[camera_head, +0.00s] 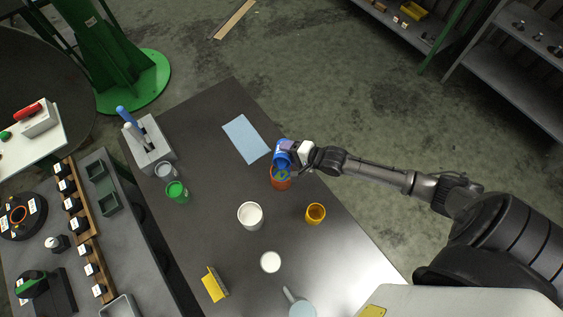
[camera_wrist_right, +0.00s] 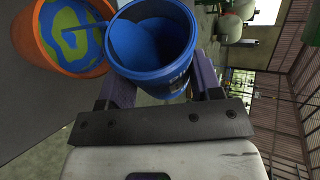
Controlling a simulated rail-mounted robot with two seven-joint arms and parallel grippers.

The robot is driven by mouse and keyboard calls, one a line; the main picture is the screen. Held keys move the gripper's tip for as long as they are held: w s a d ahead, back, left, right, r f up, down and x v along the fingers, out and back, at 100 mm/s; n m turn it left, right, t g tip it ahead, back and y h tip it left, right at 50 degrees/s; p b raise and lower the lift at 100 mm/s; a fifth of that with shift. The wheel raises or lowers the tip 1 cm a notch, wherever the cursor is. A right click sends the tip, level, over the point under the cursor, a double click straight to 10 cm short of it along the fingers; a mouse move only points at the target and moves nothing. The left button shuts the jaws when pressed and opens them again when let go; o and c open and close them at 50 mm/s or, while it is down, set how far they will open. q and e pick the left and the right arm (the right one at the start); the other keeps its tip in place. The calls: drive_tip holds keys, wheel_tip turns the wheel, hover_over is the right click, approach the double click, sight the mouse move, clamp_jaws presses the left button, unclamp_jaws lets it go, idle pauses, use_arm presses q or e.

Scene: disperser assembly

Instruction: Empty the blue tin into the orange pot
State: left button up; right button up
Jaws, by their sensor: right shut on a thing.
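The blue tin (camera_head: 283,153) is held tilted by my right gripper (camera_head: 293,152) above the orange pot (camera_head: 281,183). In the right wrist view the blue tin (camera_wrist_right: 165,55) sits between the two fingers of my right gripper (camera_wrist_right: 160,85), with blue paint inside. A stream of blue runs from its rim into the orange pot (camera_wrist_right: 103,65). The pot's visible contents are blue swirled with yellow-green. The pot stands upright on the dark table, partly hidden by the tin in the head view. My left gripper is in neither view.
A light blue sheet (camera_head: 246,139) lies left of the orange pot. A grey tool holder (camera_head: 149,143) stands at the far left corner.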

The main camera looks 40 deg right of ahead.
idle(0.5)
drive_tip(key=shift+r+t, duration=0.15)
drive_tip(key=shift+t, duration=0.15)
idle(0.4)
drive_tip(key=shift+r+n+h+b, duration=0.15)
drive_tip(key=shift+n+h+b, duration=0.15)
drive_tip(key=shift+n+b, duration=0.1)
idle(0.6)
idle(0.4)
drive_tip(key=shift+s+a+r+n+t+p, duration=0.1)
drive_tip(key=shift+r+n+t+p, duration=0.15)
drive_tip(key=shift+p, duration=0.2)
idle(0.4)
drive_tip(key=shift+h, duration=0.3)
drive_tip(key=shift+a+r+n+t, duration=0.1)
drive_tip(key=shift+a+n+t, duration=0.05)
drive_tip(key=shift+n+t, duration=0.1)
idle(0.6)
drive_tip(key=shift+s, duration=0.15)
idle(0.8)
